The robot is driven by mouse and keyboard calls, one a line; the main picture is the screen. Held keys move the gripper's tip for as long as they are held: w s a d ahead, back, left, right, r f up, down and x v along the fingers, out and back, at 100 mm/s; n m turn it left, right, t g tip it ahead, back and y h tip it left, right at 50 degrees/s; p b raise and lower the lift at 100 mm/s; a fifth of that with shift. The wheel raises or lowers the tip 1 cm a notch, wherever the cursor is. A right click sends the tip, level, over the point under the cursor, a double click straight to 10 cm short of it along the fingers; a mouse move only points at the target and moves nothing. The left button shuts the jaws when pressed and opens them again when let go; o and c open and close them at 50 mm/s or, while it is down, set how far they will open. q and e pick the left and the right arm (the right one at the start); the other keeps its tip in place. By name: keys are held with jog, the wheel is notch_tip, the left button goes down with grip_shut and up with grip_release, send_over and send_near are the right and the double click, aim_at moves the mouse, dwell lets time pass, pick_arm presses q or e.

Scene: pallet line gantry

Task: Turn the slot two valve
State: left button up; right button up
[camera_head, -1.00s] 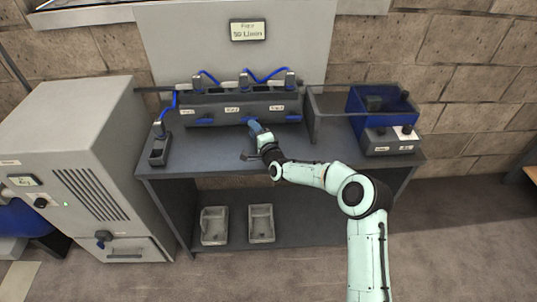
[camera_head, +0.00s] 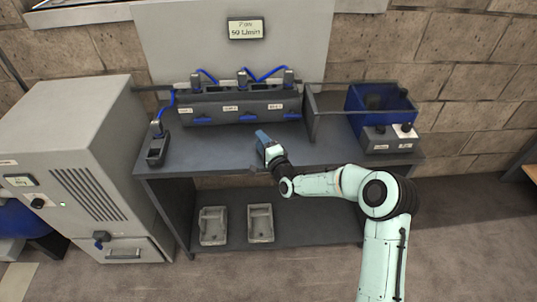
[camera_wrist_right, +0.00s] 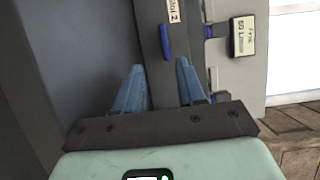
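The slot two valve is a small blue handle (camera_head: 247,119) on the front of the dark slot block, beside the middle label. In the right wrist view its blue handle (camera_wrist_right: 166,42) lies along the block, near the "Slot 2" label (camera_wrist_right: 173,11). My right gripper (camera_head: 262,136) is over the bench top, in front of the block and apart from the handle. In the right wrist view its two blue fingers (camera_wrist_right: 158,78) are spread, with nothing between them. The handle is beyond the fingertips. My left gripper is not in view.
Two more blue handles (camera_head: 203,121) (camera_head: 293,116) sit on either side. A flow display (camera_head: 246,29) reads about 50 L/min. A black charger-like unit (camera_head: 157,150) stands at left, a blue bin (camera_head: 355,105) at right. The bench top (camera_head: 210,150) around the gripper is mostly clear.

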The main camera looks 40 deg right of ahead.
jog(key=shift+s+a+f, duration=0.1)
jog(key=shift+s+f, duration=0.2)
jog(key=shift+s, duration=0.5)
jog(key=shift+s+f, duration=0.25)
jog(key=shift+s, duration=0.5)
jog(key=shift+s+a+f, duration=0.1)
jog(key=shift+s+f, duration=0.2)
jog(key=shift+s, duration=0.5)
jog(key=shift+s+r, duration=0.1)
jog(key=shift+s, duration=0.25)
jog(key=shift+a+r, duration=0.1)
jog(key=shift+r, duration=0.05)
jog(key=shift+a+r, duration=0.1)
jog(key=shift+r, duration=0.05)
jog(key=shift+w, duration=0.1)
jog(key=s+a, duration=0.1)
jog(key=s, duration=1.2)
jog(key=shift+s+a+r, duration=0.2)
jog(key=shift+a, duration=0.2)
